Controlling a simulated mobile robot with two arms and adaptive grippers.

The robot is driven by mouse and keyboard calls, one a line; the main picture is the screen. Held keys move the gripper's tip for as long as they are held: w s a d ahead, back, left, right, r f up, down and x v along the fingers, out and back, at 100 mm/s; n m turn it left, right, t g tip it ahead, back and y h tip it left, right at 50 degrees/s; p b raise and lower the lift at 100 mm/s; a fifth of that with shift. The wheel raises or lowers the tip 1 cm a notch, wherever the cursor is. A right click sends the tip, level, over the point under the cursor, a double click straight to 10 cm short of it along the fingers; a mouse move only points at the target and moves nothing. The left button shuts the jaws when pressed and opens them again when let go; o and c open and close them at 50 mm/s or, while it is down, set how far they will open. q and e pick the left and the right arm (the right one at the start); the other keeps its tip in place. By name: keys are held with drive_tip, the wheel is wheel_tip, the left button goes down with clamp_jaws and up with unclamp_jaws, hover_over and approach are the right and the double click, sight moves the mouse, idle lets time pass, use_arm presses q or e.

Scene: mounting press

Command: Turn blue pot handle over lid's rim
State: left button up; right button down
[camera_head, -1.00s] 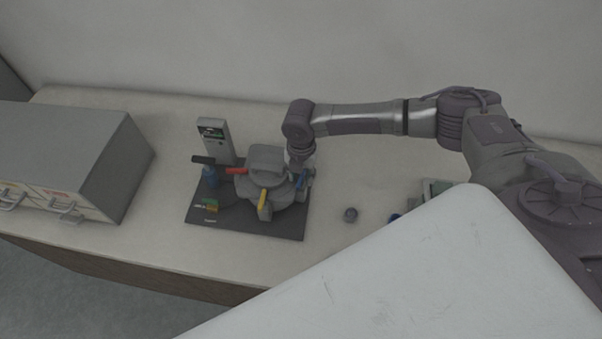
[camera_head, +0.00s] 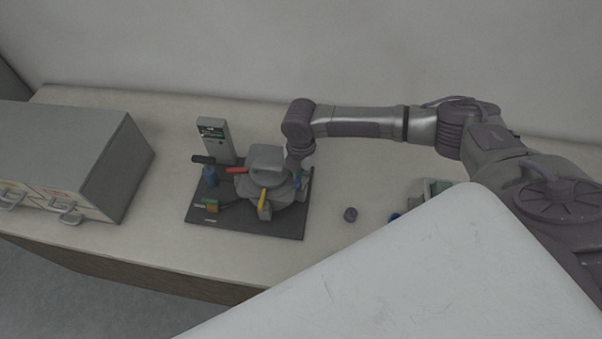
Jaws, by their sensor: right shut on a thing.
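The grey mounting press pot with its lid (camera_head: 267,160) stands on a dark base plate (camera_head: 230,226). A red handle (camera_head: 237,170) lies at its left side and a yellow handle (camera_head: 262,199) at its front. The blue handle (camera_head: 298,181) is at the pot's right side, mostly hidden by my right gripper (camera_head: 300,172). My right gripper points down at that side and is shut on the blue handle; its fingertips are small and partly hidden. My left gripper is not in view.
A grey drawer cabinet (camera_head: 75,150) is at far left. A white panel covers the lower right.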

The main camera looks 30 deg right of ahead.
drive_tip(key=m, duration=1.1)
drive_tip(key=shift+m, duration=0.3)
drive_tip(key=shift+r+m, duration=0.1)
drive_tip(key=shift+m, duration=1.4)
drive_tip(key=c, duration=1.2)
unclamp_jaws()
drive_tip(key=shift+r, duration=0.15)
wheel_tip(320, 180, up, 12)
